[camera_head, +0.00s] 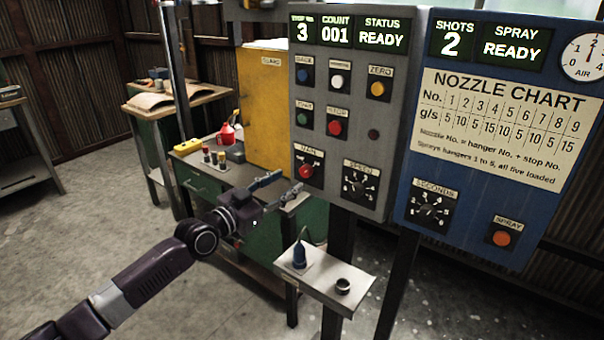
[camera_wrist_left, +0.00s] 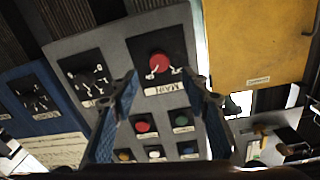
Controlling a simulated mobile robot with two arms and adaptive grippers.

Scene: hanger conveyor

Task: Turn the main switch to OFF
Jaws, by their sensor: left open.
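The main switch (camera_head: 306,170) is a red knob on a black plate at the lower left of the grey control panel (camera_head: 352,112), under a MAIN label. In the left wrist view the red knob (camera_wrist_left: 159,62) shows at upper middle, beyond the fingertips. Which position it points to is too small to tell. My left gripper (camera_head: 282,187) is open and empty, its fingers pointing at the panel just left of and a little below the knob, and apart from it. In the left wrist view its two fingers (camera_wrist_left: 165,92) stand either side of the knob's line. My right gripper is not in view.
A speed dial (camera_head: 360,184) sits right of the main switch, with several push buttons (camera_head: 335,127) above. A blue spray panel (camera_head: 480,200) stands at the right. A small shelf (camera_head: 325,280) below holds a blue nozzle and a ring. A yellow guard (camera_head: 264,110) is behind, left.

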